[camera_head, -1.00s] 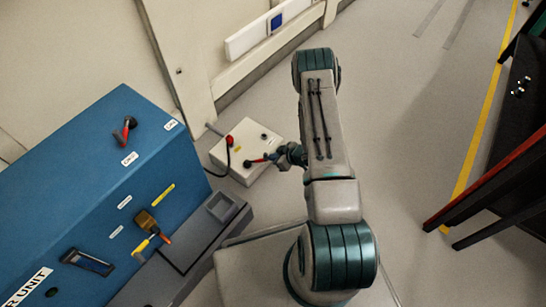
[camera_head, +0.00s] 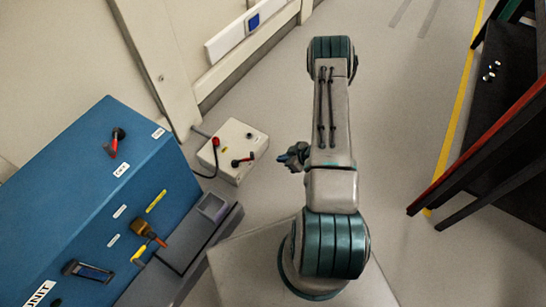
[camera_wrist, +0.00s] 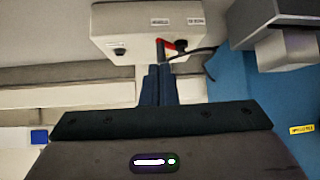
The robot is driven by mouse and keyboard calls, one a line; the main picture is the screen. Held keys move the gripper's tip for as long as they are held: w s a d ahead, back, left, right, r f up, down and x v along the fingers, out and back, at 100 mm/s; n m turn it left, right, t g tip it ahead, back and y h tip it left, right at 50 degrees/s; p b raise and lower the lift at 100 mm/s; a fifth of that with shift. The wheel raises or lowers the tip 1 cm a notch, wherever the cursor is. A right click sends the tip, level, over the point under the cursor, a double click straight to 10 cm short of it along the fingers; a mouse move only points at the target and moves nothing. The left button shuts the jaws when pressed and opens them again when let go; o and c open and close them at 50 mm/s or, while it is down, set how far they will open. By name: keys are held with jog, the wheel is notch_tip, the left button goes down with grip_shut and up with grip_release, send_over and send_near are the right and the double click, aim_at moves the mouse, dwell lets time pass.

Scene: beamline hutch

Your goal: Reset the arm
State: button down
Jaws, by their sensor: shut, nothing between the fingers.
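My arm reaches out over the floor in the head view. My gripper (camera_head: 284,158) shows beside the forearm, a little right of the white control box (camera_head: 236,146) and apart from it. In the wrist view my gripper (camera_wrist: 159,84) is shut, its two dark fingers together with nothing between them. The control box also shows in the wrist view (camera_wrist: 135,30), beyond the fingertips. A lever with a red and black handle (camera_head: 243,160) sits on the box's top. In the wrist view the lever (camera_wrist: 164,44) appears just past the fingertips and is partly hidden by them.
A red button (camera_head: 215,142) is on the box, with a black cable nearby. A blue cabinet (camera_head: 90,170) with levers and a grey ledge (camera_head: 190,240) stands at left. A dark table with a red edge (camera_head: 480,150) is at right. The floor between is open.

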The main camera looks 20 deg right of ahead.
jog(key=w+d+r+h+p, duration=0.2)
jog(key=r+p, duration=0.1)
jog(key=r, duration=0.5)
jog(key=w+d+r+m+h+p, duration=0.15)
jog(key=r+p, duration=0.25)
jog(key=r, duration=0.4)
jog(key=w+d+r+h+p, duration=0.2)
jog(key=w+r+p, duration=0.1)
jog(key=r, duration=0.5)
notch_tip(320, 180, up, 22)
jog(key=a+r+m+h+p, duration=0.1)
jog(key=m+h+p, duration=0.2)
jog(key=p, duration=0.5)
jog(key=s+a+r+m+g+p, duration=0.1)
jog(key=s+a+r+p, duration=0.3)
jog(key=r, duration=0.6)
jog(key=s+a+r+m+g+p, duration=0.1)
jog(key=s+a+r+m+p, duration=0.1)
jog(key=s+r+p, duration=0.5)
jog(key=s+a+r+g+y+p, duration=0.1)
jog(key=s+a+r+p, duration=0.1)
jog(key=s+a+r, duration=0.2)
jog(key=s+a+r+m+g+y+p, duration=0.1)
jog(key=s+a+r+p, duration=0.2)
jog(key=s+r, duration=0.5)
notch_tip(320, 180, up, 4)
jog(key=shift+s+a+r, duration=0.15)
jog(key=shift+s+a, duration=0.2)
jog(key=shift+a, duration=0.45)
jog(key=shift+d, duration=0.15)
